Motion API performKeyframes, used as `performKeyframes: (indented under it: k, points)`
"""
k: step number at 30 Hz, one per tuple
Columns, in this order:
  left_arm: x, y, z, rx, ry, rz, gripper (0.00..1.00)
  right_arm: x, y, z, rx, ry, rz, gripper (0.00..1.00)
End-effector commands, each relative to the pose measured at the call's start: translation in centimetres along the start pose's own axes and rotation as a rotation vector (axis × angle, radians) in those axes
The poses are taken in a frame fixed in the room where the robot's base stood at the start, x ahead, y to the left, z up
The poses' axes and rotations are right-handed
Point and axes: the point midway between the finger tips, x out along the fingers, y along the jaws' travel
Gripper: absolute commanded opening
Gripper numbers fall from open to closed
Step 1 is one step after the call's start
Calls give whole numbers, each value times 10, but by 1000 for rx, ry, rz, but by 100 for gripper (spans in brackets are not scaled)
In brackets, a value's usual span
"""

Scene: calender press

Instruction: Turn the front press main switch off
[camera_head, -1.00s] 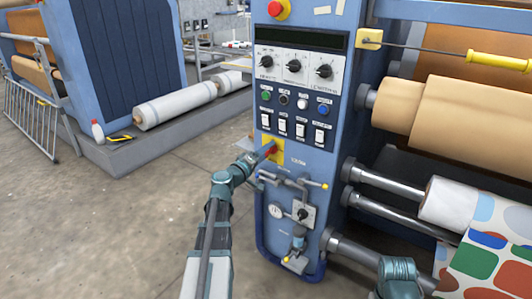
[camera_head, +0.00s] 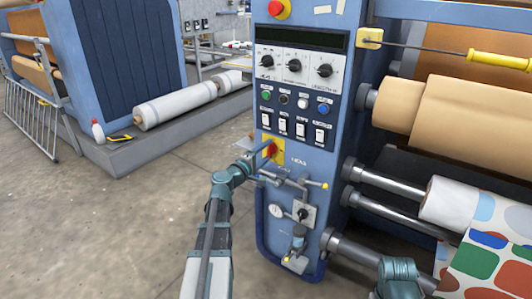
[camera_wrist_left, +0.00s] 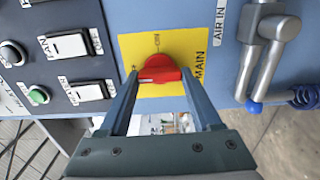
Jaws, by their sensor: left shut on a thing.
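The main switch is a red knob (camera_head: 271,149) on a yellow plate, low on the blue control panel of the press. In the left wrist view the red knob (camera_wrist_left: 158,70) sits on the yellow plate (camera_wrist_left: 133,48), with the word MAIN printed beside it and a small ON mark above it. My left gripper (camera_wrist_left: 159,82) has one finger on each side of the knob and is shut on it. In the head view the left gripper (camera_head: 262,156) is at the plate. My right gripper is out of view; only a right arm link shows at the bottom right.
Rows of buttons, white rocker switches (camera_head: 282,123) and black dials (camera_head: 294,67) are above the switch. Just below it are air pipes with a valve and gauge (camera_head: 276,211). Rollers (camera_head: 440,110) are at the right. Open floor lies to the left.

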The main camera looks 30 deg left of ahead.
Motion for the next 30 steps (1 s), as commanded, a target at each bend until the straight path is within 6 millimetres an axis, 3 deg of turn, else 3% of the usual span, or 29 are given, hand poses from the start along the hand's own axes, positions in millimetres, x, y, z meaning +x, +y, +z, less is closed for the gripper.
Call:
performKeyframes:
  k: [9, 10, 14, 24, 30]
  points:
    - [-1, 0, -1, -3, 2, 0, 9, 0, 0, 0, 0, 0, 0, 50]
    - [-1, 0, -1, -3, 2, 0, 70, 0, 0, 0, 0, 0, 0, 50]
    - [-1, 0, 0, -3, 2, 0, 94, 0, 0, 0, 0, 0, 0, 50]
    - [-3, 0, 0, -2, 1, 0, 95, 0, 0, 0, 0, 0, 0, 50]
    - [-33, 0, 1, -2, 4, 0, 95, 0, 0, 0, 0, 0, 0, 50]
